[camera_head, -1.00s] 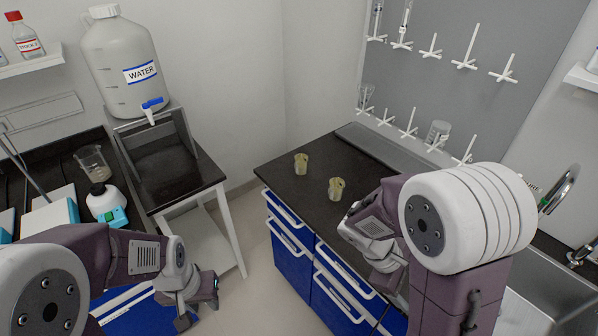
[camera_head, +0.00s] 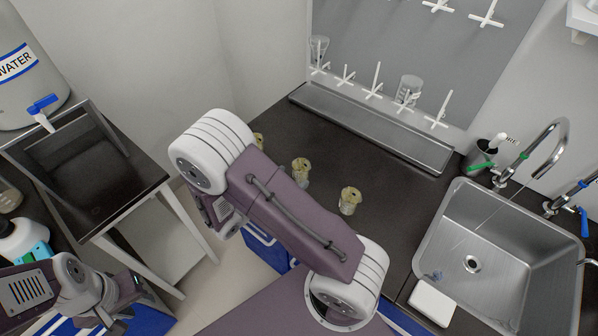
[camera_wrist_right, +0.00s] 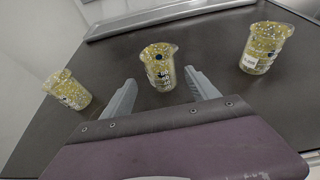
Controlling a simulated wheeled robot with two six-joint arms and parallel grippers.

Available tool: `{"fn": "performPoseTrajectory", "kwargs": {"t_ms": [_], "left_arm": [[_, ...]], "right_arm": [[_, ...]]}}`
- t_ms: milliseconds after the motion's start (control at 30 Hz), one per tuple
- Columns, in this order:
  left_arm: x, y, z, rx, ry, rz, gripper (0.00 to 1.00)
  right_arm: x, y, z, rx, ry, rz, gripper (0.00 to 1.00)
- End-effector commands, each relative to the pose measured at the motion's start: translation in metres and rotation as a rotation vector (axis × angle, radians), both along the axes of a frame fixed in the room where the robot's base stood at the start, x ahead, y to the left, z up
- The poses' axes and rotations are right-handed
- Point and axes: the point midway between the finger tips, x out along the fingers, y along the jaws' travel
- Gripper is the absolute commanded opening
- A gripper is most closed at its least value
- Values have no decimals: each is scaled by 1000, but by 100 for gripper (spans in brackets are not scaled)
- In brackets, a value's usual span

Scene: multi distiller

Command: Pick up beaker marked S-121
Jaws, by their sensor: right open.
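Three beakers with speckled yellowish contents stand on the dark counter. In the head view they are a left one (camera_head: 259,140), partly hidden by my right arm, a middle one (camera_head: 301,170) and a right one (camera_head: 349,200). The right wrist view shows a left beaker (camera_wrist_right: 68,90), a middle beaker (camera_wrist_right: 159,66) and a right beaker (camera_wrist_right: 264,48). Their labels are too small to read. My right gripper (camera_wrist_right: 160,78) is open, its fingers pointing toward the middle beaker, which appears between the fingertips. My left gripper (camera_head: 112,318) is low at the left; its jaws are unclear.
A metal sink (camera_head: 470,262) with taps is at the right. A long metal tray (camera_head: 375,130) runs along the counter's back, under a pegboard (camera_head: 400,45) with glassware. A water tank (camera_head: 25,70) stands at the left. The counter around the beakers is mostly clear.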

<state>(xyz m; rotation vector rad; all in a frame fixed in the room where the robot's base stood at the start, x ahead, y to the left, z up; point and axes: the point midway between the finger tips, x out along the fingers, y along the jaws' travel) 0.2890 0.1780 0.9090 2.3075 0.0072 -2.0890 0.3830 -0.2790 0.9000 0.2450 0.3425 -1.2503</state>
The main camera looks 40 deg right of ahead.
Motion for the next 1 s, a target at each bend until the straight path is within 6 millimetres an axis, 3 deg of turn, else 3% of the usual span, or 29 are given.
{"fn": "performPoseTrajectory", "kwargs": {"t_ms": [167, 400, 667, 700, 933, 1000], "left_arm": [[0, 0, 0, 0, 0, 0, 33], [0, 0, 0, 0, 0, 0, 33], [0, 0, 0, 0, 0, 0, 33], [0, 0, 0, 0, 0, 0, 33], [0, 0, 0, 0, 0, 0, 33], [0, 0, 0, 0, 0, 0, 33]], "right_arm": [[1, -7, -3, 1, 0, -2, 69], [11, -44, -19, 1, 1, -5, 69], [14, -50, -21, 2, -1, -1, 69], [14, -50, -21, 2, -1, -1, 66], [14, -50, -21, 2, -1, -1, 3], [14, -50, -21, 2, -1, -1, 3]]}}
